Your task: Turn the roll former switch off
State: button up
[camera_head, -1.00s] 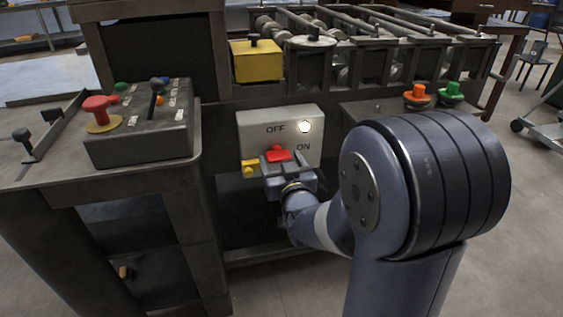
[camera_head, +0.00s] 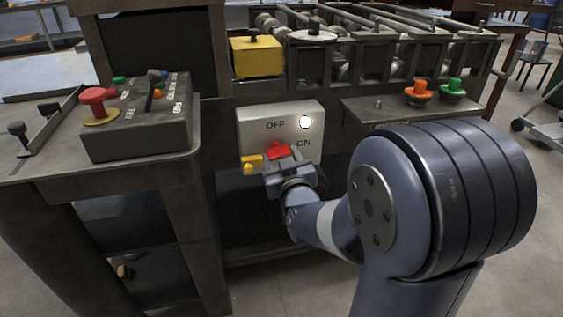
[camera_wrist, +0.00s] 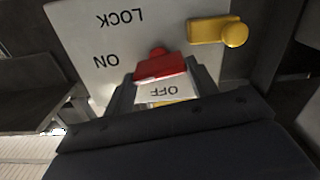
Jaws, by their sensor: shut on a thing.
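The roll former's light grey switch plate (camera_head: 255,128) has OFF printed at the top and ON at the right. Its red switch handle (camera_head: 277,151) is at the lower middle, partly hidden by my gripper (camera_head: 284,161). In the wrist view the plate is upside down, and my gripper (camera_wrist: 163,86) has a finger on each side of the red handle (camera_wrist: 161,66), shut on it. OFF shows between the fingers, ON and LOCK at the left. The handle's exact setting is hard to tell.
A yellow knob (camera_head: 251,163) sits at the plate's lower left, close to my gripper. A white round lamp (camera_head: 305,122) is at its upper right. A control box (camera_head: 145,128) with a red button stands left. Orange (camera_head: 419,92) and green (camera_head: 452,88) buttons are right.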

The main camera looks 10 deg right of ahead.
jog(key=n+b, duration=0.1)
jog(key=n, duration=0.1)
jog(key=n+b, duration=0.2)
jog(key=shift+f+n, duration=0.2)
jog(key=shift+n, duration=0.1)
jog(key=n+b, duration=0.2)
jog(key=n, duration=0.1)
jog(key=shift+a+n+b, duration=0.1)
jog(key=shift+n+b, duration=0.2)
jog(key=shift+b, duration=0.05)
jog(key=n+b, duration=0.2)
jog(key=n, duration=0.2)
jog(key=shift+n+b, duration=0.55)
jog(key=shift+n, duration=1.35)
jog(key=o, duration=1)
